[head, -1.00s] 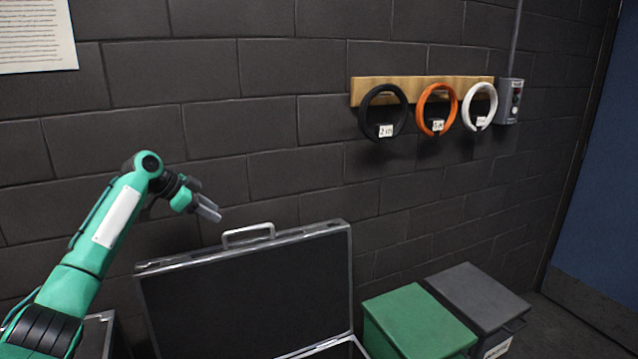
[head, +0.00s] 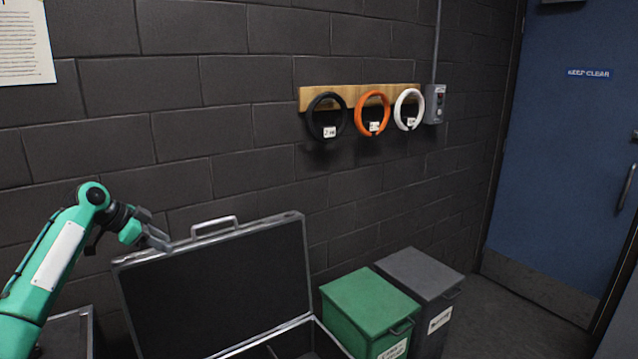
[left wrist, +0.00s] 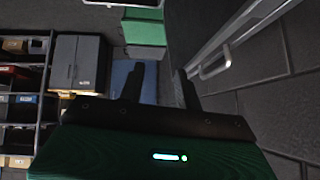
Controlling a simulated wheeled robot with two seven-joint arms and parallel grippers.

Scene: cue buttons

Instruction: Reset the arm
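My left arm is green and comes in from the left in the head view. My left gripper (head: 158,240) is in the air just left of the open case's handle (head: 214,227), in front of the block wall. In the left wrist view the two dark fingers of my left gripper (left wrist: 158,78) stand apart with nothing between them. The case's handle also shows in the left wrist view (left wrist: 215,60), to the right of the fingers. My right gripper is in neither view.
An open case (head: 215,290) stands below the gripper. A green box (head: 368,305) and a grey box (head: 420,275) are to its right. Black, orange (head: 372,113) and white rings hang from a wooden rail beside a grey switch box (head: 434,103). A blue door (head: 560,170) is at the right.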

